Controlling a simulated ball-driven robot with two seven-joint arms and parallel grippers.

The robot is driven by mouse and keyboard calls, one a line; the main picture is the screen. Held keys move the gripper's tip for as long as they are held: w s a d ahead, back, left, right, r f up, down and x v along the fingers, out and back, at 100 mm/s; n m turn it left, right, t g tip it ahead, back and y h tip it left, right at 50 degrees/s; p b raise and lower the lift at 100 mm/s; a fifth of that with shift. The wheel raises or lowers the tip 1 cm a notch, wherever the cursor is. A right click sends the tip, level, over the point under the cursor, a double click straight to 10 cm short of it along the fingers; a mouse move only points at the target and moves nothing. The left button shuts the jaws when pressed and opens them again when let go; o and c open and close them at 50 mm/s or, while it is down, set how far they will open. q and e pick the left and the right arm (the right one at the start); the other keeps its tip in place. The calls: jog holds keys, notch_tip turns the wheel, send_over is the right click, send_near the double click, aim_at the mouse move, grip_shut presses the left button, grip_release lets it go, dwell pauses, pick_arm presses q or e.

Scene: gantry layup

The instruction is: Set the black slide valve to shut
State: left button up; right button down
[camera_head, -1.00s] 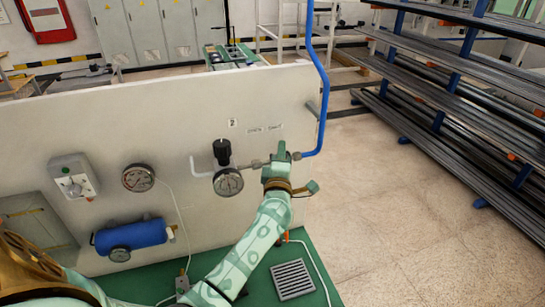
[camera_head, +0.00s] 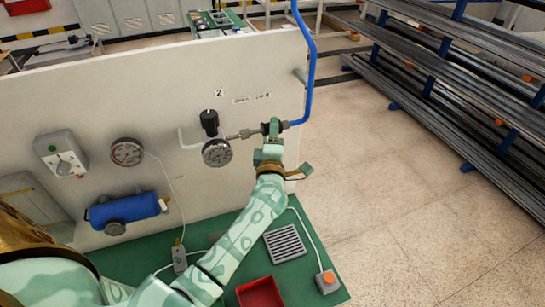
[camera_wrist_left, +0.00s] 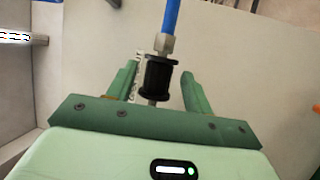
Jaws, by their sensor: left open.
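The black slide valve (camera_wrist_left: 158,77) is a small black spool-shaped sleeve on the pipe, with a metal fitting and the blue hose beyond it in the left wrist view. In the head view only a dark bit of the valve (camera_head: 265,128) shows beside my green left gripper (camera_head: 273,130). In the wrist view the left gripper (camera_wrist_left: 159,82) is open, with one finger on each side of the sleeve and a visible gap at both sides. Two small labels (camera_head: 252,98) are on the panel above the pipe; one is partly hidden by a finger in the wrist view. My right gripper is not in view.
A gauge (camera_head: 217,153) and a black knob (camera_head: 209,122) sit left of the valve. The blue pipe (camera_head: 311,70) rises along the panel's right edge. Below, the green bench (camera_head: 318,262) carries a grate (camera_head: 284,243), a red tray (camera_head: 260,292) and an orange-button box (camera_head: 326,281).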

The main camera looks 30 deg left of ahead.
pick_arm(q)
jog(key=p+v, duration=0.1)
jog(key=v, duration=1.1)
jog(key=shift+f, duration=0.1)
